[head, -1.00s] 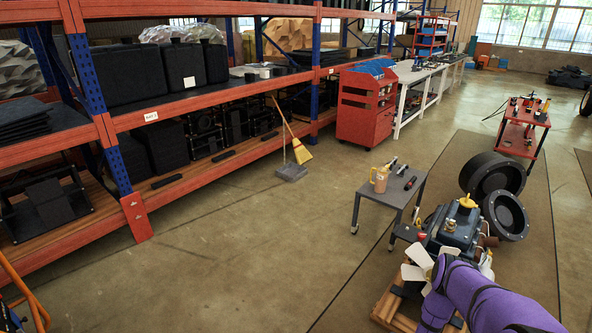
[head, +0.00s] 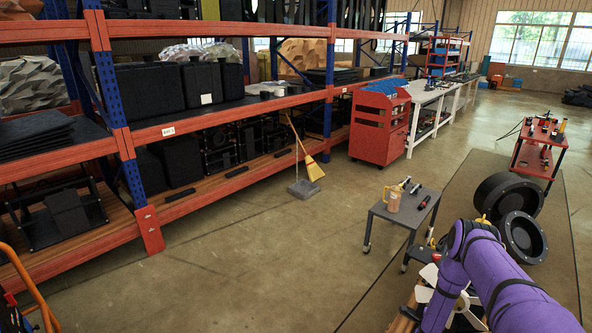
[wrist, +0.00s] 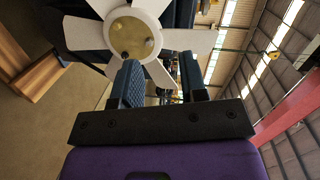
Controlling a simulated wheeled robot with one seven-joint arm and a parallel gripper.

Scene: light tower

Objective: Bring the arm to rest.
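My purple arm (head: 480,270) shows at the lower right of the head view, bent at a joint near the engine's place. My gripper is hidden behind it or below the picture there. In the wrist view my gripper (wrist: 160,78) has its two dark fingers apart, with nothing held between them. A white fan with a brass-coloured hub (wrist: 135,38) is just beyond the fingertips; I cannot tell whether they touch it. Part of the fan (head: 428,294) also shows in the head view, and my arm hides most of the engine behind it.
Black wheels (head: 522,237) lie to the right. A red cart (head: 538,155) is farther back. Orange shelving (head: 150,230) lines the left.

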